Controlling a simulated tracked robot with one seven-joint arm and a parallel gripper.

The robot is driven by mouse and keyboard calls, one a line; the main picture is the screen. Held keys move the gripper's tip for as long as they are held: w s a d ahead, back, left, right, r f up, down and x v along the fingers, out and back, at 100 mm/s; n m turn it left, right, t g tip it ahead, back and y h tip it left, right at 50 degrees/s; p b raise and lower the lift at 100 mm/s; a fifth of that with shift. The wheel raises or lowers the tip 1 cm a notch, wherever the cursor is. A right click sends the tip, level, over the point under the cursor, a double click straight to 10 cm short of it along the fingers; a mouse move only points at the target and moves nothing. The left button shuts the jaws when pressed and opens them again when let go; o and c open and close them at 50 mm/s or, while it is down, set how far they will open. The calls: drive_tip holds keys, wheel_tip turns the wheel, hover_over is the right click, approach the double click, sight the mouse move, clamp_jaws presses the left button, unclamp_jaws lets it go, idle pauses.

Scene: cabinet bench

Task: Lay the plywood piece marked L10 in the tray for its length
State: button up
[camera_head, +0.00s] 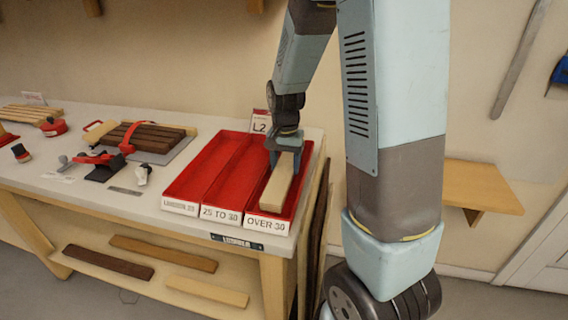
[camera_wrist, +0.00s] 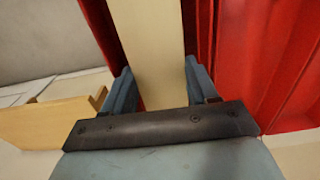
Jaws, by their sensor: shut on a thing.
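A long pale plywood piece (camera_head: 277,187) is in my gripper (camera_head: 284,163), lengthwise over or inside the right red tray (camera_head: 303,180), labelled OVER 30. I cannot tell whether it touches the tray floor. No L10 mark is readable on it. In the wrist view the piece (camera_wrist: 150,45) runs between the two fingers of my gripper (camera_wrist: 160,88), with red tray walls (camera_wrist: 204,35) to its right. The middle red tray (camera_head: 231,175) is labelled 25 TO 30. The left red tray (camera_head: 205,165) has a label too small to read surely. Both look empty.
A sign reading L2 (camera_head: 260,123) stands behind the trays on the pale bench (camera_head: 110,200). Dark wood strips (camera_head: 150,136), a red-handled plane (camera_head: 98,163) and clamps lie to the left. Boards (camera_head: 163,256) lie on the lower shelf. A wooden wall shelf (camera_head: 480,185) is at right.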

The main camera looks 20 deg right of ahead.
drive_tip(key=o, duration=1.2)
drive_tip(key=shift+c, duration=0.5)
wheel_tip(320, 180, up, 10)
idle(0.5)
drive_tip(key=shift+s, duration=0.1)
drive_tip(key=shift+r, duration=0.1)
drive_tip(key=s+r+n+t, duration=0.2)
drive_tip(key=s+r, duration=0.4)
drive_tip(key=s, duration=0.4)
drive_tip(key=s+r+n+t, duration=0.3)
drive_tip(key=s+r, duration=0.3)
drive_tip(key=s, duration=0.4)
drive_tip(key=shift+s+r+n+t, duration=0.25)
drive_tip(key=shift+n+t, duration=0.05)
drive_tip(key=shift+n, duration=0.6)
